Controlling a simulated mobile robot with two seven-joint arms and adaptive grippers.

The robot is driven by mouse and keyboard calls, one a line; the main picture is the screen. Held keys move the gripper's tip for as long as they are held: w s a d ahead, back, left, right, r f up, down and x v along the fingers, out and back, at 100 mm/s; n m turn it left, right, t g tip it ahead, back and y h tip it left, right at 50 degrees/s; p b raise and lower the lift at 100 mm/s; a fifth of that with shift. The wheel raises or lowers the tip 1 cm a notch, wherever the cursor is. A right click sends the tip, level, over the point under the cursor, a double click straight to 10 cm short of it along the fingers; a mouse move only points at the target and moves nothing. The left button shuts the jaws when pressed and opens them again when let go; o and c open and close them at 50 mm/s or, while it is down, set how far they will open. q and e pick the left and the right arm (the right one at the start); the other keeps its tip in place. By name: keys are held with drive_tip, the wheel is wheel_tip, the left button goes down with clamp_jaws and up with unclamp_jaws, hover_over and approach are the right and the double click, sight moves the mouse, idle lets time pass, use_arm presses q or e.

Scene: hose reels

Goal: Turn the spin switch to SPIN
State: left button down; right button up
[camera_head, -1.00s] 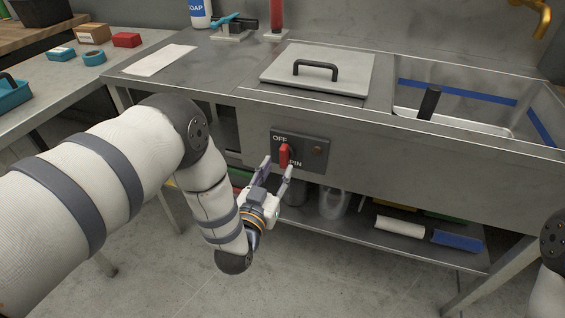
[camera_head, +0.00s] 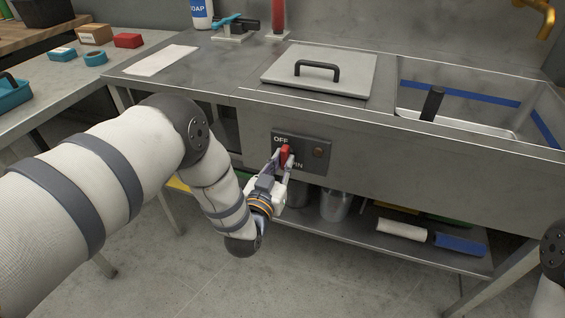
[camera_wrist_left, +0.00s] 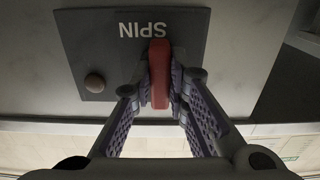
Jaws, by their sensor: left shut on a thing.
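The red spin switch (camera_head: 286,154) sits on a dark plate (camera_head: 318,145) on the front of the metal counter. The plate reads OFF at its upper left and SPIN at its lower part, partly covered by my gripper. The switch stands about upright between the two words. My left gripper (camera_head: 281,160) is shut on it, one finger on each side. In the left wrist view, the red switch (camera_wrist_left: 160,74) is between the pads of my left gripper (camera_wrist_left: 161,88), and the word SPIN shows just above it. My right gripper is out of view.
A round brownish knob or lamp (camera_head: 318,152) is right of the switch on the plate. Above is a lid with a black handle (camera_head: 317,66), and a sink (camera_head: 470,88) is at right. A lower shelf (camera_head: 400,250) holds a metal pot (camera_head: 336,204) and rolls.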

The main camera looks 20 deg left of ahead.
use_arm(q)
drive_tip(key=n, duration=0.4)
drive_tip(key=shift+n, duration=0.4)
drive_tip(key=n, duration=0.4)
drive_tip(key=shift+f+n, duration=0.1)
drive_tip(key=shift+n, duration=0.2)
drive_tip(key=n, duration=0.4)
drive_tip(key=shift+b, duration=0.35)
drive_tip(key=shift+n+b, duration=0.4)
drive_tip(key=shift+n, duration=1.7)
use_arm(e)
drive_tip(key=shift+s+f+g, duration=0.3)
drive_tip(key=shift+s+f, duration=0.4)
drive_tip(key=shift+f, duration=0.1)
use_arm(q)
drive_tip(key=c, duration=1.6)
unclamp_jaws()
drive_tip(key=shift+o, duration=0.2)
